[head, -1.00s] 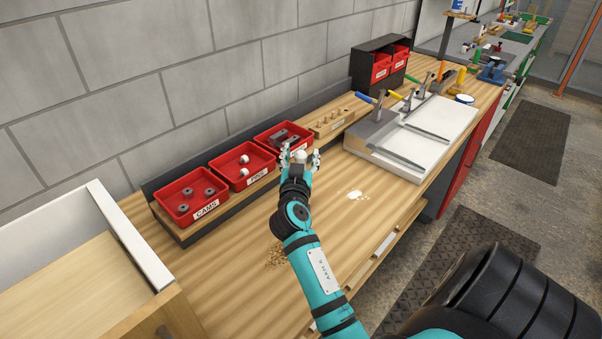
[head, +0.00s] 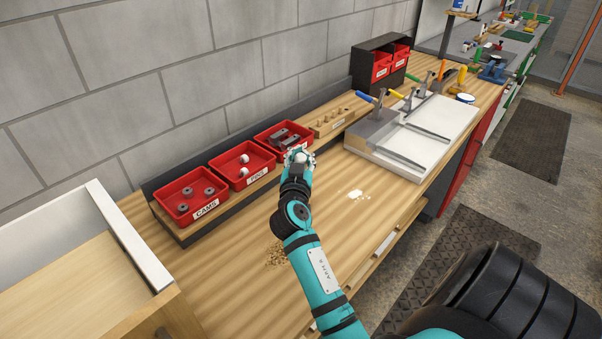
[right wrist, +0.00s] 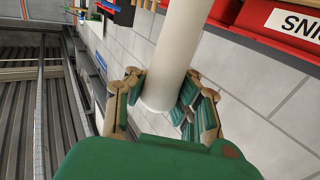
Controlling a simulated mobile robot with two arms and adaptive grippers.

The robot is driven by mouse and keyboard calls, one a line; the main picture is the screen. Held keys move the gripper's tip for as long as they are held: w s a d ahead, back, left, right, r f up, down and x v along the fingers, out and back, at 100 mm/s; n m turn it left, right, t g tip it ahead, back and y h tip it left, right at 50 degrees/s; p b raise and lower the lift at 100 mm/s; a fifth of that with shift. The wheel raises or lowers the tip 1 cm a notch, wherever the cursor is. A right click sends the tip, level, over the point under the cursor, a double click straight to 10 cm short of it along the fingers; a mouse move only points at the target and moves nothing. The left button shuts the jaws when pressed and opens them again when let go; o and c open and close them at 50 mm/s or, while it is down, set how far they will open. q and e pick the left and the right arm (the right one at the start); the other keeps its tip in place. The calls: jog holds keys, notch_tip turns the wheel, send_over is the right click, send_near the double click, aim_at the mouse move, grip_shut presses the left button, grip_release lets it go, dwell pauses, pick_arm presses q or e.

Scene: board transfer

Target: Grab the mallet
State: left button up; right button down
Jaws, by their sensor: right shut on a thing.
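My right gripper (head: 300,158) is in front of the third red bin, above the wooden bench. Its fingers are closed around a pale cylinder, which looks like part of the mallet (right wrist: 168,60). In the right wrist view the fingers of my right gripper (right wrist: 162,92) press on both sides of the cylinder's near end, and the cylinder runs up out of the picture. In the head view only a small white part of the mallet shows between the fingers; the rest is hidden. My left gripper is not in view.
Red bins for cams (head: 170,206) and pins (head: 222,176) and a third red bin (head: 262,136) stand along the wall. A white fixture plate (head: 440,118) with clamps lies to the right. An open drawer (head: 75,275) is at left. The bench front has wood shavings (head: 277,256).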

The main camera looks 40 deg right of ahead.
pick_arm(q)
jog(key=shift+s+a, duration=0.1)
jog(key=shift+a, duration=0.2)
pick_arm(e)
jog(key=shift+r, duration=0.15)
jog(key=shift+r, duration=0.15)
